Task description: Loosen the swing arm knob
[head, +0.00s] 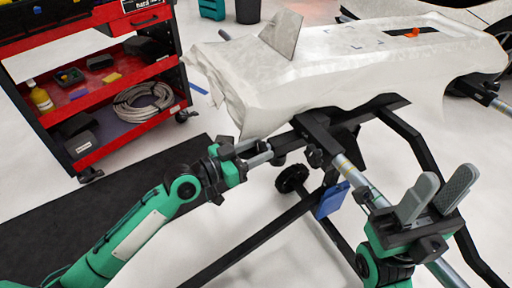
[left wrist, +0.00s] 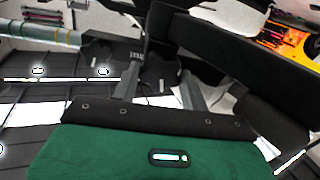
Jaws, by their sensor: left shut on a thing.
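My left gripper (head: 268,154) reaches from the left to the black stand bracket under the white-covered panel. It is shut on a small black knob (head: 280,158) at the bracket's left end. In the left wrist view, the fingers (left wrist: 158,92) stand on both sides of a dark part, the knob (left wrist: 154,72); its outline is hard to make out against the black stand. Another black knob (head: 315,158) shows to the right, near the grey tube. My right gripper (head: 446,180) is open and empty, its grey fingers pointing up, in front of the stand's right side.
The white-covered panel (head: 350,65) lies on the stand above my left gripper. A grey tube (head: 350,172) and black stand legs (head: 245,238) cross the space between my arms. A blue item (head: 331,200) hangs there. A red cart (head: 112,92) stands at the left.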

